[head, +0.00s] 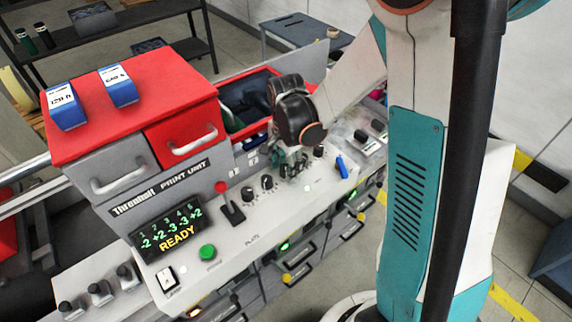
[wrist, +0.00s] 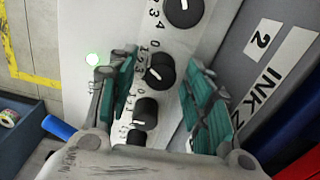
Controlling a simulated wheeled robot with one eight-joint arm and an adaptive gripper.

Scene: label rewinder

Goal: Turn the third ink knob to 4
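A row of black ink knobs runs along the light sloped panel (head: 275,210). Two knobs show clear in the head view, a left one (head: 247,193) and one beside it (head: 267,181). My gripper (head: 292,168) is low over the row just right of them and hides part of it. In the wrist view my gripper (wrist: 162,64) has its teal fingers apart, with one black knob (wrist: 160,72) between them. Its white pointer line shows, with printed digits beside it. I cannot tell whether the fingers touch it. Another knob (wrist: 183,10) is above, smaller ones below.
The display (head: 168,228) reads READY with rows of numbers. A black lever with a red knob (head: 221,187), a green button (head: 207,252) and a blue lever (head: 341,166) are on the panel. Red-topped drawers (head: 130,115) stand behind at the left.

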